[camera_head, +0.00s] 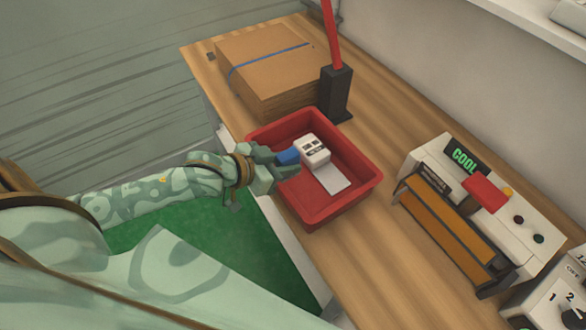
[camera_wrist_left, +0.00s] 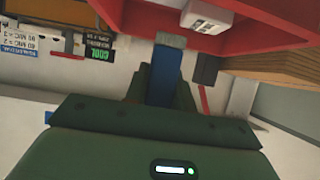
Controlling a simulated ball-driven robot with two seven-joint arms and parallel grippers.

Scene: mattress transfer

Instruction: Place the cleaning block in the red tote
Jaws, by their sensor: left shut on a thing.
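The cleaning block, a blue bar with a grey end, is held in my left gripper (camera_head: 272,167). The block (camera_head: 288,156) shows over the left rim of the red tote in the head view. In the left wrist view the block (camera_wrist_left: 165,75) sticks out from between the green fingers, its grey end pointing up in the picture, near the tote wall (camera_wrist_left: 265,42). The red tote (camera_head: 366,187) stands on the wooden bench. My left gripper is shut on the block at the tote's left side. My right gripper is not in view.
In the tote are a white labelled box (camera_head: 314,150) and a pale flat piece (camera_head: 331,178). Behind the tote stand cardboard (camera_head: 270,70) and a dark holder with a red pole (camera_head: 337,92). A white machine (camera_head: 480,205) with an orange panel is at the right.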

